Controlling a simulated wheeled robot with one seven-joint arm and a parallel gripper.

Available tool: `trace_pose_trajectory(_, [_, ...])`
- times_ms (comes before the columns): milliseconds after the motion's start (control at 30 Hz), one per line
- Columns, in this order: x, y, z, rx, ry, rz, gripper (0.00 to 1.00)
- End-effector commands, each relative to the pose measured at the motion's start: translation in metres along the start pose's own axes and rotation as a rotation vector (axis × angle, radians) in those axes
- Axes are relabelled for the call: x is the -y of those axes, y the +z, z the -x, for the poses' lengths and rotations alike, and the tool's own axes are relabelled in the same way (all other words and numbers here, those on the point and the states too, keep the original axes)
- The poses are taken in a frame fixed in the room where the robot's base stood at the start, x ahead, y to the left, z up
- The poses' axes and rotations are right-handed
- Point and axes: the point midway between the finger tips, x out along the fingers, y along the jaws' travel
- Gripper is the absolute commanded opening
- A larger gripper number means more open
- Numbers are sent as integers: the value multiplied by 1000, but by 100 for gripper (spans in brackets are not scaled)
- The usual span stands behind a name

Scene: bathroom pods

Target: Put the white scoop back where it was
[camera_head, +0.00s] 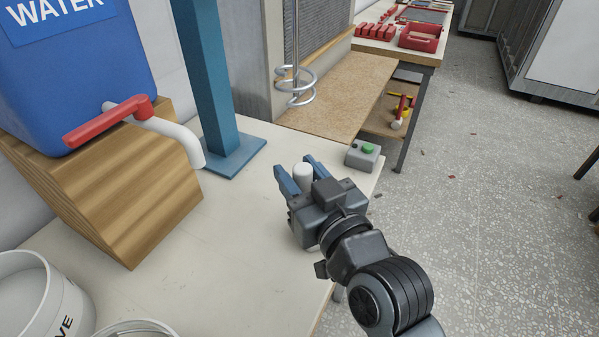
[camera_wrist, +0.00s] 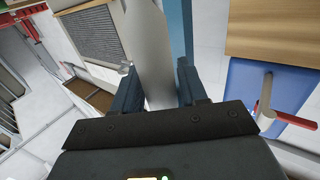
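My gripper (camera_head: 296,168) is over the right part of the pale worktop, with its two blue fingers on either side of a white rounded piece, which I take to be the white scoop (camera_head: 303,174). In the wrist view, the scoop (camera_wrist: 152,45) is a long pale shape running up between the fingers (camera_wrist: 155,75), which look closed on it. The far end of the scoop is cut off there, and its full shape is hidden in the head view.
A blue water tank (camera_head: 75,90) with a red-handled tap (camera_head: 110,120) sits on a wooden block (camera_head: 130,195) at left. A blue post (camera_head: 212,80), a green-button box (camera_head: 363,155) and a metal coil (camera_head: 297,90) stand nearby. White buckets (camera_head: 40,300) are at front left. The worktop's middle is clear.

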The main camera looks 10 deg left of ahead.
Motion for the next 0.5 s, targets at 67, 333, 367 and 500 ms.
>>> trace_pose_trajectory(67, [0,0,0,0,0,0,51])
trace_pose_trajectory(333, [0,-1,0,0,0,0,61])
trace_pose_trajectory(367, [0,-1,0,0,0,0,61])
trace_pose_trajectory(500, [0,-6,0,0,0,0,61])
